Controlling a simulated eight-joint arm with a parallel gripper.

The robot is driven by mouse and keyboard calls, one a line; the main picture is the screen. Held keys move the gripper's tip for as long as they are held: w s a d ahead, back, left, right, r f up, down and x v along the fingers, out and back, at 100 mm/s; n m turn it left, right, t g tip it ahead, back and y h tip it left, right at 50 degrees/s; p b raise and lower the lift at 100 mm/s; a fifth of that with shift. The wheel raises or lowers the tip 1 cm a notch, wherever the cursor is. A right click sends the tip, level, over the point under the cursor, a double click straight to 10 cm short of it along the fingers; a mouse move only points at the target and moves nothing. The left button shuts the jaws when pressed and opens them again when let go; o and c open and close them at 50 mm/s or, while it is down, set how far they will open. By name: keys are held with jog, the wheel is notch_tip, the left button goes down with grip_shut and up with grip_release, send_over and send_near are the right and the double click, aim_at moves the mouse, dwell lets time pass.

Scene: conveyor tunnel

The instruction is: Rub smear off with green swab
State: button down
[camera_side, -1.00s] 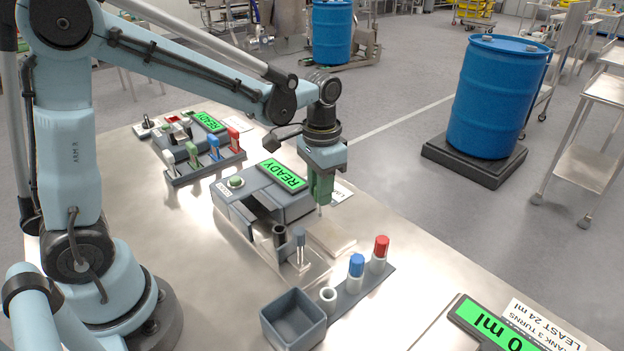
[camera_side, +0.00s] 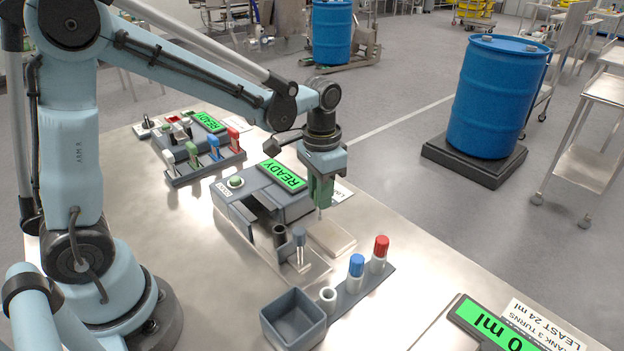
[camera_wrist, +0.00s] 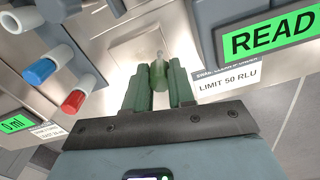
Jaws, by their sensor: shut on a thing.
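My gripper (camera_side: 320,200) is shut on the green swab. In the side view it points down over the pale plate (camera_side: 332,240), with the swab's thin pale stem (camera_side: 320,213) below the fingers. The wrist view shows the green swab body (camera_wrist: 158,76) between the two green fingers, its pale tip reaching toward the metal surface. I cannot make out a smear on the plate. I cannot tell whether the swab tip touches the plate.
A grey reader (camera_side: 262,197) with a green READY screen stands behind the plate. A grey-capped clear tube (camera_side: 299,240) is close to the left. A rack (camera_side: 350,301) with blue and red swabs and an open grey bin (camera_side: 293,320) are in front.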

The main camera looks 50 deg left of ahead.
jog(key=shift+f, duration=0.8)
jog(key=shift+d+r, duration=0.1)
jog(key=shift+d, duration=3.35)
jog(key=shift+a+f, duration=0.2)
jog(key=shift+a, duration=1.8)
jog(key=shift+a+r, duration=0.1)
jog(key=shift+a, duration=1.45)
jog(key=shift+d+r, duration=0.1)
jog(key=shift+r, duration=2.95)
